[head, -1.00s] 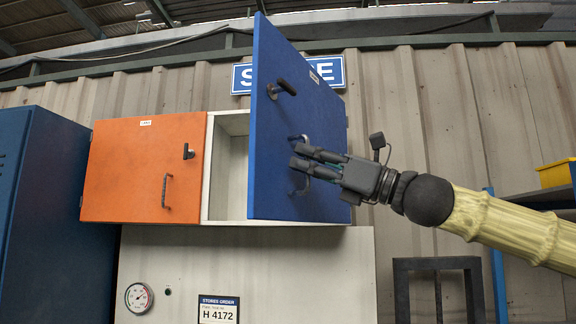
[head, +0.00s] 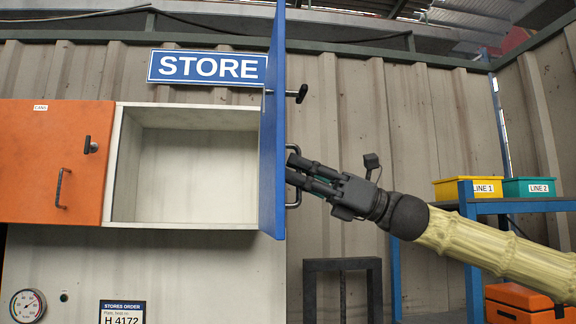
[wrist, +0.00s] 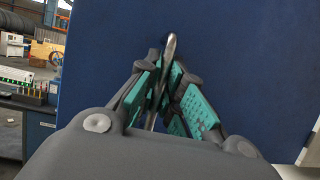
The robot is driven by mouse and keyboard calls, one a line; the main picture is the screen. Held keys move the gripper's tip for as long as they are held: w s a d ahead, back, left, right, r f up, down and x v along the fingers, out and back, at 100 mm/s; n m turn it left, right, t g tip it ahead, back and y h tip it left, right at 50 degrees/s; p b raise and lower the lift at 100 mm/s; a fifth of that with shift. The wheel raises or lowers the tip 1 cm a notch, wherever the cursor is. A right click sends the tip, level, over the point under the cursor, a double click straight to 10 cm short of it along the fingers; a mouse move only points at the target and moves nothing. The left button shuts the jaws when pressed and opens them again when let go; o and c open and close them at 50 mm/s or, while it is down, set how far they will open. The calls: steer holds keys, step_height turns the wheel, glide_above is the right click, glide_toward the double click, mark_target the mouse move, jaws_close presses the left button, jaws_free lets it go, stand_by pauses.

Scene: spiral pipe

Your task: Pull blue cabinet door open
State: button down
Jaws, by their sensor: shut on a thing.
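The blue cabinet door (head: 272,130) stands swung far out from the cabinet and shows nearly edge-on in the head view. In the wrist view, its blue face (wrist: 230,60) fills much of the picture. The open cabinet compartment (head: 195,165) is pale and looks empty. My gripper (head: 296,172) is at the door's bar handle (head: 292,150), on the door's outer face. In the wrist view, my gripper (wrist: 160,95) has its teal-padded fingers closed around the handle (wrist: 170,50). The fingers hide the middle of the handle.
An orange cabinet door (head: 50,160) is closed at the left. A dark frame stand (head: 343,266) is below my gripper. A blue rack (head: 490,207) with a yellow bin (head: 467,187) and a green bin (head: 528,188) stands at the right. An orange box (head: 520,305) sits low right.

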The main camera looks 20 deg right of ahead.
steer(key=shift+d, duration=0.2)
steer(key=c, duration=1.8)
jaws_free()
steer(key=shift+w, duration=0.1)
steer(key=v, duration=1.2)
steer(key=shift+f, duration=0.1)
